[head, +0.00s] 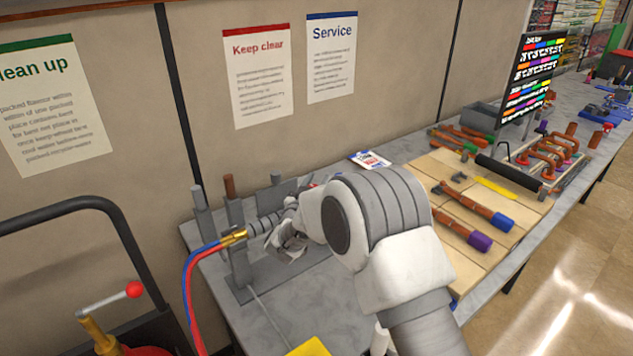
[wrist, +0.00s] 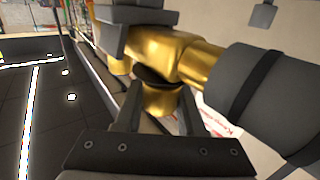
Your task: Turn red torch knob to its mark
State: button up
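The torch (head: 265,222) lies across the upright posts of a grey stand, with a brass end (head: 233,238) toward the left. In the wrist view its brass valve body (wrist: 175,50) fills the upper middle, next to a dark grey handle (wrist: 250,85). My gripper (head: 288,238) is at the torch's right part in the head view. In the wrist view my gripper (wrist: 162,108) has its two fingers apart, on either side of a short brass stub below a dark disc. I cannot tell whether they touch it. No red knob or mark shows clearly; my arm and gripper hide part of the torch.
Red and blue hoses (head: 190,285) hang from the torch's brass end. The grey stand (head: 240,270) has several tall posts close to my gripper. Tools lie on a wooden board (head: 455,165) to the right. A cart with a black handle (head: 70,205) stands at left.

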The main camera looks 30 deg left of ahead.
grip_shut()
jog(key=shift+f+n+y+b, duration=0.15)
jog(key=shift+n+y+b, duration=0.2)
jog(key=shift+b, duration=0.4)
jog(key=shift+a+n+g+y+b, duration=0.15)
jog(key=shift+n+g+y+b, duration=0.2)
jog(key=shift+y+b, duration=0.25)
jog(key=o, duration=0.5)
grip_release()
jog(key=shift+o, duration=0.2)
jog(key=shift+s, duration=0.15)
